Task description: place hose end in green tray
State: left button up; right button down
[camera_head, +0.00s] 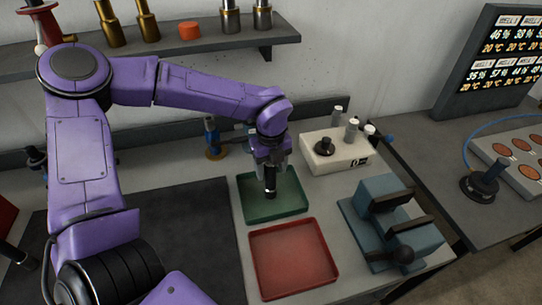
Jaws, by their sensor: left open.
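The green tray (290,207) lies on the bench, just behind the red tray. My left gripper (271,164) points down over the green tray, with its jaws open. A short black piece with a pale lower tip, which looks like the hose end (270,181), is upright directly below the fingers, inside the tray's outline. I cannot tell whether its tip touches the tray floor. Its upper part is hidden by the gripper. No hose can be made out on it. My right gripper is not in view.
The red tray (291,259) is empty in front. A white box with knobs (333,154) and a blue-grey clamp-like device (388,217) stand to the right. A blue and brass fitting (212,139) stands behind my gripper. A dark mat (190,240) lies left. A shelf (205,49) runs along the wall.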

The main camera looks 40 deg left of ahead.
pick_arm(q)
notch_tip(320, 180, up, 11)
jog(key=shift+f+b, duration=0.1)
jog(key=shift+b, duration=0.75)
